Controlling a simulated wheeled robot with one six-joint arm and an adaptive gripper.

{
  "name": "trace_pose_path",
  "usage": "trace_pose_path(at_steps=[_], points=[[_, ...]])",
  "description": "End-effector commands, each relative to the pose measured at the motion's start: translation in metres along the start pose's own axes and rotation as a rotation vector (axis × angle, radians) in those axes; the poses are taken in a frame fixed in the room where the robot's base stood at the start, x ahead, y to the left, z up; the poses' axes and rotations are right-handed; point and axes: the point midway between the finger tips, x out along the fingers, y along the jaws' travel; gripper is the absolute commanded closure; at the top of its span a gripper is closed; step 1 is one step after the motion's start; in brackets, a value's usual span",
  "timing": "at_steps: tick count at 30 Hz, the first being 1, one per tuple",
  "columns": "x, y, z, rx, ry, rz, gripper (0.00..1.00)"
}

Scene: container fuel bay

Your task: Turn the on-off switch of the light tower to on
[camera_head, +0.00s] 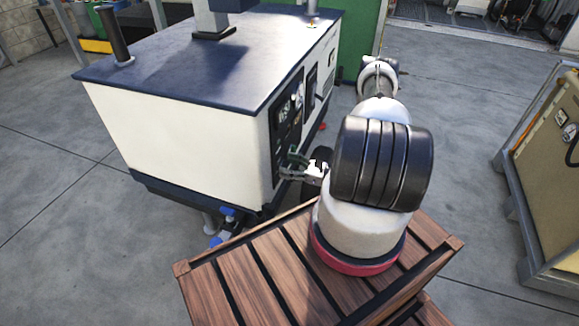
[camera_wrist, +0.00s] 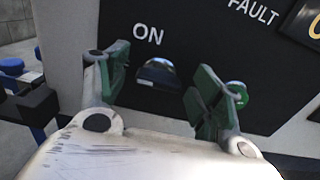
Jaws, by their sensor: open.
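The light tower (camera_head: 190,130) is a white box with a dark blue top, left of my arm in the head view. Its dark control panel (camera_head: 289,108) is on the side facing my arm. In the wrist view, the panel (camera_wrist: 200,40) carries the labels ON and FAULT. A rounded, shiny switch (camera_wrist: 158,72) sits just below ON, its lower part against a dark patch. My gripper (camera_wrist: 163,92) is open, with its green-padded fingers on either side of the switch. I cannot tell whether they touch it. In the head view my gripper (camera_head: 296,168) is at the panel's lower part.
A wooden slatted platform (camera_head: 290,270) lies under my arm. A tan crate in a grey frame (camera_head: 550,150) stands at the right. Blue fittings (camera_head: 225,225) stick out low at the tower's near corner. Grey floor is clear at the left (camera_head: 60,200).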

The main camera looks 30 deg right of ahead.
Motion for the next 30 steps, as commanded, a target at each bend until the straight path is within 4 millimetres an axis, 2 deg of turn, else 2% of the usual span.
trace_pose_path(at_steps=[1,6,8,20,30], points=[[-0.0001,-0.0001,0.0000,0.000,0.000,0.000,0.39],[-0.0002,0.0000,0.0000,0.000,0.000,0.000,0.70],[-0.0002,0.0000,0.0000,0.000,0.000,0.000,0.80],[-0.0003,-0.0003,-0.0001,0.058,0.001,0.000,0.79],[-0.0004,-0.0015,-0.0004,0.306,0.001,0.000,0.79]])
